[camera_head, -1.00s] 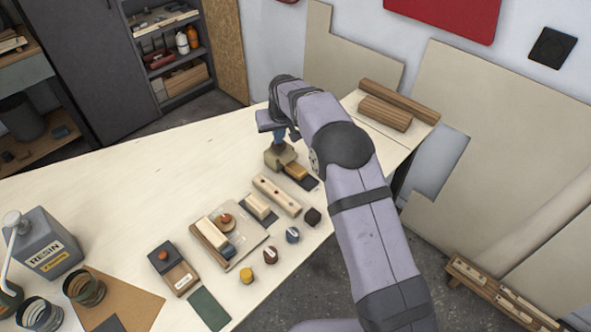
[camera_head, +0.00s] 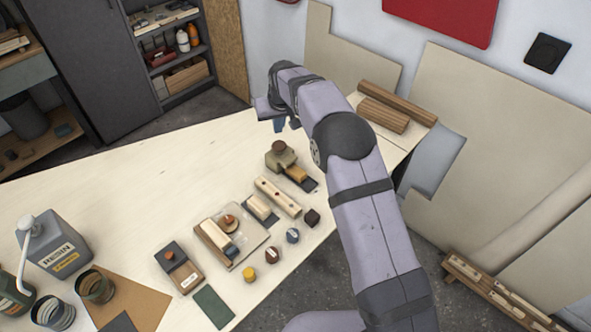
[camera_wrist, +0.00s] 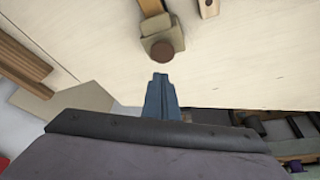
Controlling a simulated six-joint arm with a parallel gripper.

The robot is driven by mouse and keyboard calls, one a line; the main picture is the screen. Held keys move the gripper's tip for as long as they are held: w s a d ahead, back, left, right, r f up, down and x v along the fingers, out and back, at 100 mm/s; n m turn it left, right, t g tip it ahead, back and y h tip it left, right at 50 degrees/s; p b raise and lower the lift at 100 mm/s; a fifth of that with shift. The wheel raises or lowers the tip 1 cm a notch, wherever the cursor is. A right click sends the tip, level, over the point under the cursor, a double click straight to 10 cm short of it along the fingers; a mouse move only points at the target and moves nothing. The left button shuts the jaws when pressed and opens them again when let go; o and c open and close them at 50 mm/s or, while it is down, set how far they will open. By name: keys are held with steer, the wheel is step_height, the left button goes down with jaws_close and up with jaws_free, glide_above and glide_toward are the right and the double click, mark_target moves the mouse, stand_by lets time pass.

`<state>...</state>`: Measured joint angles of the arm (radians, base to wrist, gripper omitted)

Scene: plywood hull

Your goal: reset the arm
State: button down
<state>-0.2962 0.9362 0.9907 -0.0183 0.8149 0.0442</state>
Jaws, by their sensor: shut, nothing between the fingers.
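My gripper (camera_head: 279,125) is shut and empty, raised above the far part of the plywood table (camera_head: 130,165). In the wrist view its blue fingertips (camera_wrist: 160,80) are together. They are apart from an olive-tan block with a round brown knob (camera_head: 280,155), which also shows in the wrist view (camera_wrist: 158,44) just beyond the tips. My purple-grey arm reaches up from the lower right in the head view.
Nearby are a yellowish block on a dark pad (camera_head: 297,174), a pale drilled bar (camera_head: 277,196) and a board with blocks (camera_head: 240,260). A resin can (camera_head: 56,246) stands at the left. Wooden beams (camera_head: 385,115) lie at the far right. The table's left-middle is clear.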

steer(key=shift+r, duration=0.25)
stand_by(0.3)
steer(key=shift+s+d, duration=0.2)
steer(key=shift+d, duration=0.1)
steer(key=s+d+f+m+g+b, duration=0.1)
steer(key=s+d, duration=0.5)
steer(key=s, duration=0.7)
steer(key=s+d+f+m+g, duration=0.1)
steer(key=s+d, duration=0.5)
steer(key=s, duration=0.8)
steer(key=s+d+f+m+g+h+b, duration=0.1)
steer(key=s+d, duration=0.5)
steer(key=s, duration=0.7)
steer(key=shift+s+g+b, duration=0.15)
steer(key=shift+g+b, duration=0.2)
steer(key=shift+g, duration=0.35)
